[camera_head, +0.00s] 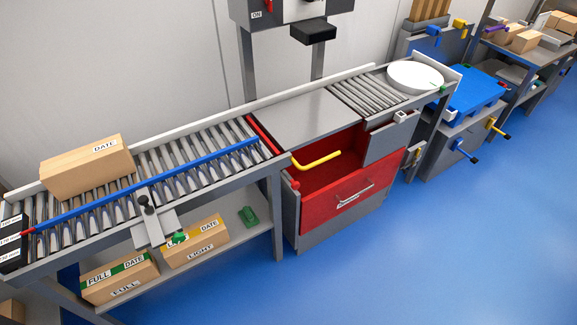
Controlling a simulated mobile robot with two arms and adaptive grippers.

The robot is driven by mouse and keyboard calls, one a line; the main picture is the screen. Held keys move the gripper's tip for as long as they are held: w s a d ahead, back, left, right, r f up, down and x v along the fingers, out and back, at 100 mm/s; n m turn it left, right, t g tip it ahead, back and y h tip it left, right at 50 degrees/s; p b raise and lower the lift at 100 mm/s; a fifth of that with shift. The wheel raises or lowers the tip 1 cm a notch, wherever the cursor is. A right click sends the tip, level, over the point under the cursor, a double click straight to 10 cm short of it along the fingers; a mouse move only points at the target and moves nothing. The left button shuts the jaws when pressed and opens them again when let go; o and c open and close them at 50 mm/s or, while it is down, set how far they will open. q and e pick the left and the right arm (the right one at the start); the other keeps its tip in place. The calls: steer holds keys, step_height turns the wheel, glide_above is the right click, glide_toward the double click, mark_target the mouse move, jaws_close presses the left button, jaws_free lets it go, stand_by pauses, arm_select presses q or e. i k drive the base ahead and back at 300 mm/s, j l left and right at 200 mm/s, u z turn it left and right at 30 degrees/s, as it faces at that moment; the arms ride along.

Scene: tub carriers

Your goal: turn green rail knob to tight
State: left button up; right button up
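A green knob (180,238) sits at the front end of a grey bracket (156,226) on the near side of the roller conveyor (190,165). A box on the shelf below is right behind the knob in the picture. I cannot tell from here whether the knob is loose or tight. A black-topped clamp post (146,205) stands on the bracket beside the blue guide rail (130,190), which runs lengthwise over the rollers. Neither of my grippers shows in the head view.
A cardboard box (88,167) lies on the rollers behind the rail. Labelled boxes (120,277) and a green piece (249,217) are on the lower shelf. A red drawer (338,205) stands open at the right. The blue floor in front is clear.

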mark_target(178, 237)
steer(key=u, duration=1)
